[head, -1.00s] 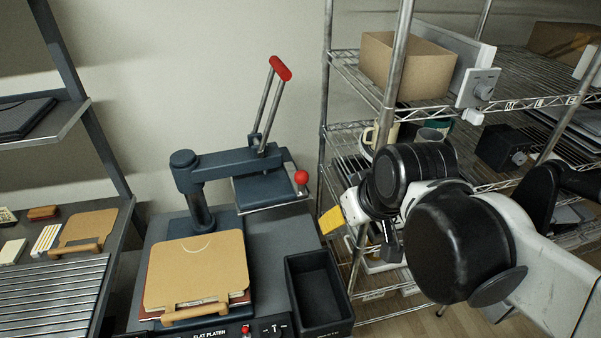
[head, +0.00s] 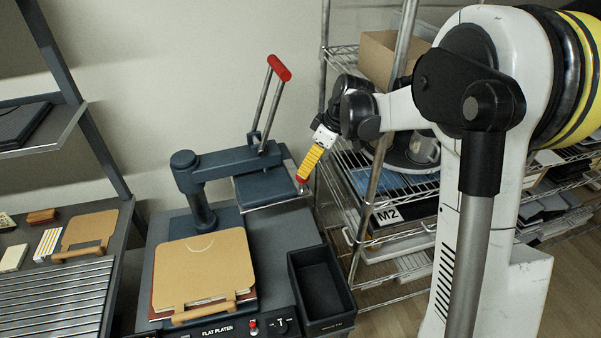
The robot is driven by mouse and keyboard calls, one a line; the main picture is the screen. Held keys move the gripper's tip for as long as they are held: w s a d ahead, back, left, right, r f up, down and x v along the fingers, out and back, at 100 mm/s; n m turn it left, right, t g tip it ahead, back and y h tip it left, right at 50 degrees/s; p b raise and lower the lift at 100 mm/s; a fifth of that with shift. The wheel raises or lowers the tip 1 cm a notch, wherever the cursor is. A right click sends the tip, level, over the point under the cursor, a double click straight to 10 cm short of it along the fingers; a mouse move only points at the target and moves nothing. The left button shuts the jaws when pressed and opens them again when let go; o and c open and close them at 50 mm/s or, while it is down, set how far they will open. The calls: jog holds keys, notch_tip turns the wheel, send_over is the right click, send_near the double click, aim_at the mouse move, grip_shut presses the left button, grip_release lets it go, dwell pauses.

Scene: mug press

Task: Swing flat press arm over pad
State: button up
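The flat press arm (head: 228,166) is dark blue and reaches right from its post (head: 200,206), with its heated plate (head: 265,187) out to the right of the pad. Its red-gripped lever (head: 279,68) stands up. The red ball knob (head: 300,180) at the plate's right end is mostly hidden by my gripper (head: 304,174). My gripper's yellow fingers point down-left and reach the knob; whether they are closed on it cannot be made out. The pad at front left is covered by a tan board (head: 203,262) with a wooden handle.
An empty black bin (head: 321,285) stands right of the pad on the press base. A switch and dial (head: 283,326) are on the base front. A wire rack (head: 366,206) stands behind my arm at right. A dark bench (head: 50,305) with slats is at left.

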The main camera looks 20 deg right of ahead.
jog(key=b+x, duration=0.1)
jog(key=x, duration=0.4)
jog(key=shift+a+f, duration=0.1)
jog(key=shift+f, duration=0.25)
